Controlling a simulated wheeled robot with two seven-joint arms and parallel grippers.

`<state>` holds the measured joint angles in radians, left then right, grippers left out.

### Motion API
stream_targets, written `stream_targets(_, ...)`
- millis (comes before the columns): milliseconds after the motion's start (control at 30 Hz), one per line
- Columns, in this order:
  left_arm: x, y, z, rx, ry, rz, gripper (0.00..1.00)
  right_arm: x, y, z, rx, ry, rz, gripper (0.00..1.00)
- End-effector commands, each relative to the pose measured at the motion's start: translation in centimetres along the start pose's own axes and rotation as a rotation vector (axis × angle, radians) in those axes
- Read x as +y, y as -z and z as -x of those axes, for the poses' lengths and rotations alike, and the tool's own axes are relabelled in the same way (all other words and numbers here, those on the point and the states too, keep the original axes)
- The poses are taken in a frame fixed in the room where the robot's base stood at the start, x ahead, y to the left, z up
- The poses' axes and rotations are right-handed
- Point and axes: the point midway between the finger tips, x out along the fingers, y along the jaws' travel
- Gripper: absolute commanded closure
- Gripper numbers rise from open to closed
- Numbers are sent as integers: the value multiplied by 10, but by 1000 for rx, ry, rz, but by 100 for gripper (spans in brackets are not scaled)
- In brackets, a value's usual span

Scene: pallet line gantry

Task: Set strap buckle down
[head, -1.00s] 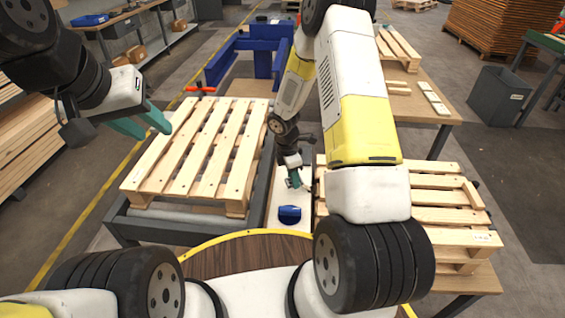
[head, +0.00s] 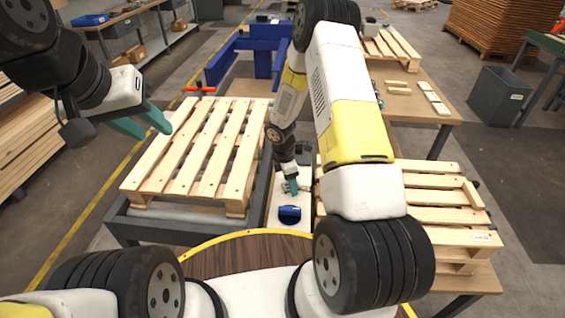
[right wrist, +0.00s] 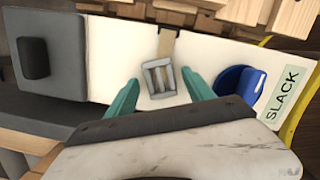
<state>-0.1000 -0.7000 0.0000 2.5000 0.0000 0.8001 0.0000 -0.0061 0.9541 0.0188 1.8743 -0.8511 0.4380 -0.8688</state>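The strap buckle (right wrist: 158,78) is a small grey barred frame. In the right wrist view it lies on the white panel (right wrist: 118,50), at the end of a beige strap (right wrist: 167,44). My right gripper (right wrist: 160,77) has its teal fingers apart on either side of the buckle, with a gap showing at each side. In the head view my right gripper (head: 290,187) is low over the white panel, just behind a blue part (head: 290,214). The buckle is too small there to make out clearly. My left gripper (head: 148,127) is open and empty at the upper left.
The blue part (right wrist: 240,86) and a "SLACK" label (right wrist: 283,94) are right of the buckle in the wrist view; a dark block (right wrist: 34,58) is at left. Wooden pallets stand left (head: 196,150) and right (head: 425,196) of the panel. A blue frame (head: 243,48) stands behind.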

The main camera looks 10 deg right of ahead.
Motion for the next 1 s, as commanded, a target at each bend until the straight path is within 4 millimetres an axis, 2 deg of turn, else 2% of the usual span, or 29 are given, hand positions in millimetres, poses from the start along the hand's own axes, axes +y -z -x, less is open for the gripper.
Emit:
stream_targets(233,0,0,0,0,0,0,64,0,0,1,0,0,0,39)
stream_targets(367,0,0,0,0,0,0,64,1,-1,11,0,-1,-1,39)
stream_targets(800,0,0,0,0,0,0,64,1,-1,98,0,-3,-1,39)
stream_targets(1000,0,0,0,0,0,0,64,0,-1,120,0,-2,-2,39)
